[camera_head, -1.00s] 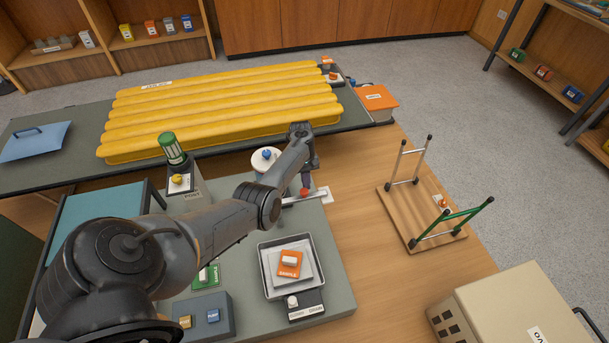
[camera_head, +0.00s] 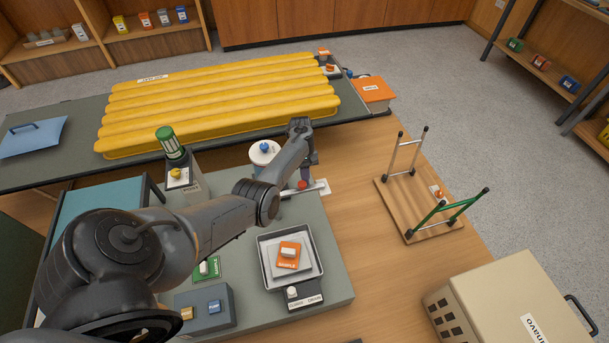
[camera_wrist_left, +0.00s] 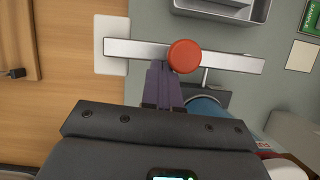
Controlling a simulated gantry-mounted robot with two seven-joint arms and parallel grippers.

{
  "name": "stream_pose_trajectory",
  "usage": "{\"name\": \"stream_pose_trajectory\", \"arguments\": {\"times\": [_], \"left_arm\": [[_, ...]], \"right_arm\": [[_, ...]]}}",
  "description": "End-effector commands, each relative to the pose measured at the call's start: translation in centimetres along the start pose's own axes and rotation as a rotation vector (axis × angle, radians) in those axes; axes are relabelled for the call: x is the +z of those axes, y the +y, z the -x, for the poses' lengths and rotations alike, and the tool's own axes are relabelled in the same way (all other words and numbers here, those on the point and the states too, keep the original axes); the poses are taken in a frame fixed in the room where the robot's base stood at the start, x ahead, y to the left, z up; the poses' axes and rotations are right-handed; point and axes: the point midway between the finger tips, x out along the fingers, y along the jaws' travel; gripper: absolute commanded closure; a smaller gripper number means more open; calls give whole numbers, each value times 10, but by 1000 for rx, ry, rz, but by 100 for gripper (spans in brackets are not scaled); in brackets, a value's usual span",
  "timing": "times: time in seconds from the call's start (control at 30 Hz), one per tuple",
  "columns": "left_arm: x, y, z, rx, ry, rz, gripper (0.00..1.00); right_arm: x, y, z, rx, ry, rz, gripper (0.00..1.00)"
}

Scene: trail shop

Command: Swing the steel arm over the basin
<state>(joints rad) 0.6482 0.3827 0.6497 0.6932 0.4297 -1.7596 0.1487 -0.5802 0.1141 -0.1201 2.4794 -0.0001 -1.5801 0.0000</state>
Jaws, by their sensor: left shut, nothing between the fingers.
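The steel arm (camera_head: 313,189) is a flat bar with a red knob (camera_head: 302,185), lying crosswise near the grey mat's back right corner. In the left wrist view the bar (camera_wrist_left: 235,61) runs from a white plate (camera_wrist_left: 110,62) past the red knob (camera_wrist_left: 184,56). The square metal basin (camera_head: 262,262) stands nearer me and holds an orange-and-white block; the bar is not over it. My left gripper (camera_head: 303,176) is shut and empty. In the left wrist view its fingertips (camera_wrist_left: 164,66) are right beside the bar, near the knob; contact cannot be told.
A white round piece with a blue knob (camera_head: 264,152) stands just left of the gripper. A green-capped post (camera_head: 170,143), a blue-grey button box (camera_head: 206,311) and a beige case (camera_head: 510,305) stand around. The wooden tabletop right of the basin (camera_head: 385,270) is clear.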

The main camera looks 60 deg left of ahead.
Motion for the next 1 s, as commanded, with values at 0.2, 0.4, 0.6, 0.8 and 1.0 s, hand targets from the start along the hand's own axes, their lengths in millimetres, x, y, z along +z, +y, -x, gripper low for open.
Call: {"name": "stream_pose_trajectory", "arguments": {"times": [0.2,0.4,0.6,0.8,1.0], "left_arm": [[4,1,-1,-12,0,-29,100],[10,2,-2,-30,-2,-70,100],[24,4,-4,-68,-4,-166,100],[45,4,-10,-135,-5,-329,100],[66,0,-19,-206,-4,-506,100]], "right_arm": [[-2,0,6,0,0,0,0],[-5,1,16,3,0,3,0],[-11,3,36,8,-1,9,0],[-21,4,68,8,-1,10,0],[-31,5,98,7,0,8,0]]}}
